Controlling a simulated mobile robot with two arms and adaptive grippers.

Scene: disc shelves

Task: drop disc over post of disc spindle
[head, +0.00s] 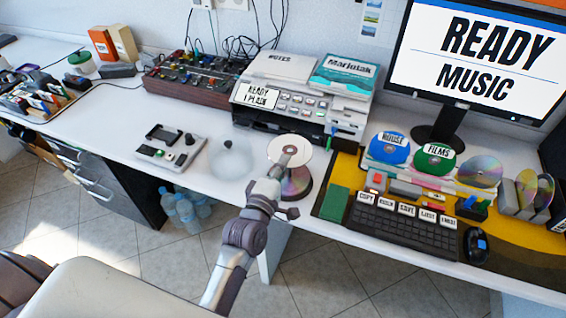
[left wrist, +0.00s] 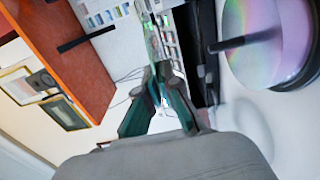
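My left gripper (head: 284,162) is shut on a pale disc (head: 291,146), held roughly flat above the disc spindle (head: 296,196). In the left wrist view, the gripper (left wrist: 162,72) has its fingertips close together on a thin greenish strip (left wrist: 154,38), which looks like the disc edge-on. The spindle shows there at the right, with shiny discs (left wrist: 264,62) stacked around its black post (left wrist: 240,42). The post's tip is apart from the held disc. In the head view the post is hidden. My right gripper is in neither view.
A clear dome (head: 230,158) stands left of the spindle, with a grey control box (head: 170,148) beyond it. A printer-like machine (head: 300,105) stands behind. A green block (head: 335,203) and keyboard (head: 403,223) are to the right. Labelled discs (head: 389,149) stand farther right.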

